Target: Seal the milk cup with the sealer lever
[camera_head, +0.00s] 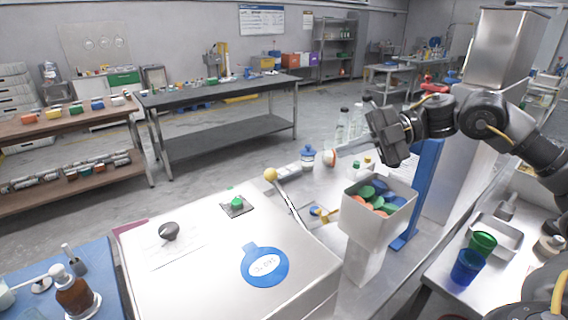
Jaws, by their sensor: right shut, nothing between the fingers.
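A lever with a yellow ball knob (271,174) rises at the back right edge of a large pale metal cabinet (205,275). Its thin rod slants down to the right. My right gripper (386,132) is shut and empty, raised above and to the right of the knob, clear of the lever. I cannot pick out the milk cup for certain. A blue cup (467,267) and a green cup (482,245) stand on the right-hand table. My left gripper is not in view.
A white bin (365,228) of coloured discs stands on a pedestal right of the lever, beside a blue post (425,185). A round blue label (264,266), a dark knob (168,231) and a green button (237,202) are on the cabinet top. Bottles (342,128) stand behind.

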